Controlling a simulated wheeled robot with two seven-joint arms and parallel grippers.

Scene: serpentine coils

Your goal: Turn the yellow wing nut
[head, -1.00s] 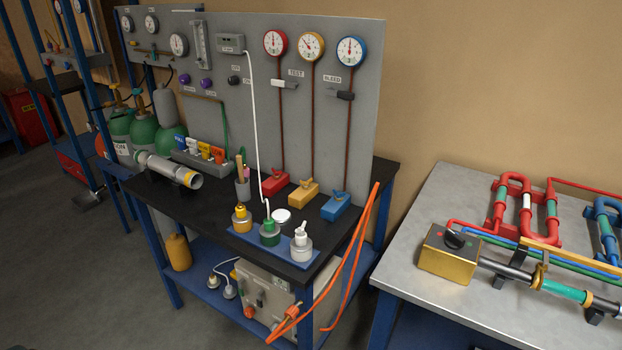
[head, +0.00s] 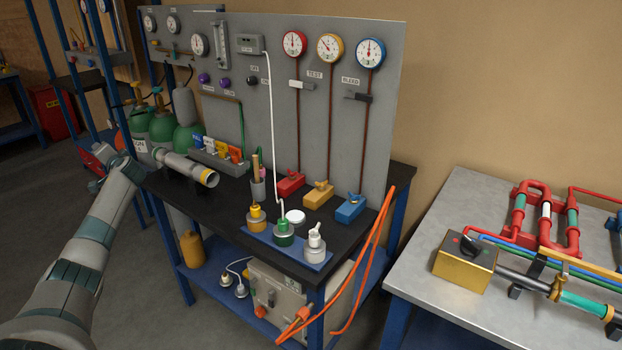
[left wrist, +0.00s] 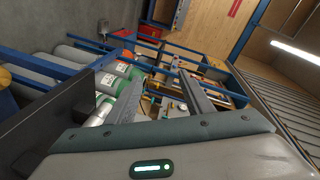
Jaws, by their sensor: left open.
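The yellow wing nut (head: 323,188) sits on top of a yellow block (head: 317,199) at the foot of the panel on the black bench. It stands between a red block (head: 290,183) and a blue block (head: 350,208), each with a similar nut. A thin brown line rises from the yellow block to the yellow-rimmed gauge (head: 330,47). In the left wrist view my left gripper (left wrist: 156,68) is open and empty. My right gripper is out of view.
A blue tray (head: 289,249) with several bottles stands in front of the blocks. A grey pipe (head: 188,167) lies at the bench's left. A pen cup (head: 258,189) stands left of the red block. An orange hose (head: 375,250) hangs over the right edge. A metal table (head: 429,265) stands at right.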

